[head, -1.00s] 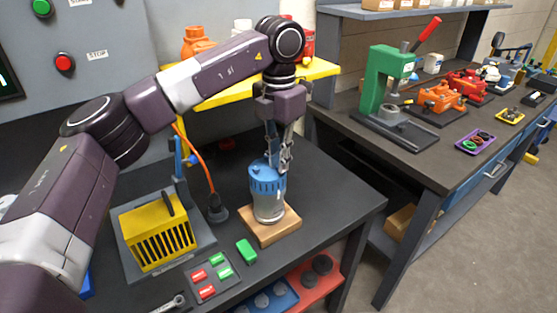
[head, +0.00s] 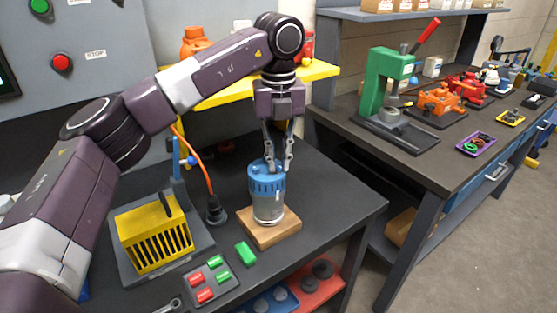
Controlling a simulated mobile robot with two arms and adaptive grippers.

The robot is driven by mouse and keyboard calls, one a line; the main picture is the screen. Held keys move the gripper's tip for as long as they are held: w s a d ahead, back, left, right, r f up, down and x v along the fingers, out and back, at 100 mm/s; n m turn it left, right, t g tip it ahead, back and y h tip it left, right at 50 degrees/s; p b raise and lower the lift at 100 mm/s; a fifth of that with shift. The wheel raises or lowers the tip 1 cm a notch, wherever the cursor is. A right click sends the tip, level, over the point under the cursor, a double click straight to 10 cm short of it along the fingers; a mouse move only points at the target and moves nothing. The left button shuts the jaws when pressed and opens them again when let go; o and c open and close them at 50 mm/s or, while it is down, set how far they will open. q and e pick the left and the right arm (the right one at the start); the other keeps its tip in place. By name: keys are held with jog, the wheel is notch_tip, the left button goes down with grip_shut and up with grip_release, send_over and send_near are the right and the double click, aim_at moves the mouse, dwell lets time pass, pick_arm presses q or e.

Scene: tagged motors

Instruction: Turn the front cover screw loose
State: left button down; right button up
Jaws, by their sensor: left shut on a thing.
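The motor (head: 268,205) stands upright on a wooden block (head: 270,231) on the dark bench. It has a grey body and a blue ribbed cover (head: 265,184) on top. My left gripper (head: 278,168) points straight down onto the top of the blue cover. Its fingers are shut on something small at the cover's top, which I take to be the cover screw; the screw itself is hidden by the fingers. My right gripper is not in view.
A yellow slotted box (head: 154,236) on a grey base, an orange cable (head: 197,156), a green block (head: 245,253) and a panel of red and green tags (head: 209,280) lie left of the motor. A second bench with a green press (head: 377,85) stands right.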

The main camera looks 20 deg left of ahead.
aim_at(278, 166)
pick_arm(q)
jog(key=shift+s+f+n, duration=0.1)
jog(key=shift+f+n, duration=0.3)
jog(key=shift+n, duration=0.8)
jog(key=c, duration=2)
grip_release()
jog(key=shift+o, duration=0.2)
jog(key=shift+r, duration=0.15)
jog(key=shift+r, duration=0.3)
notch_tip(278, 166, up, 11)
jog(key=shift+r, duration=0.2)
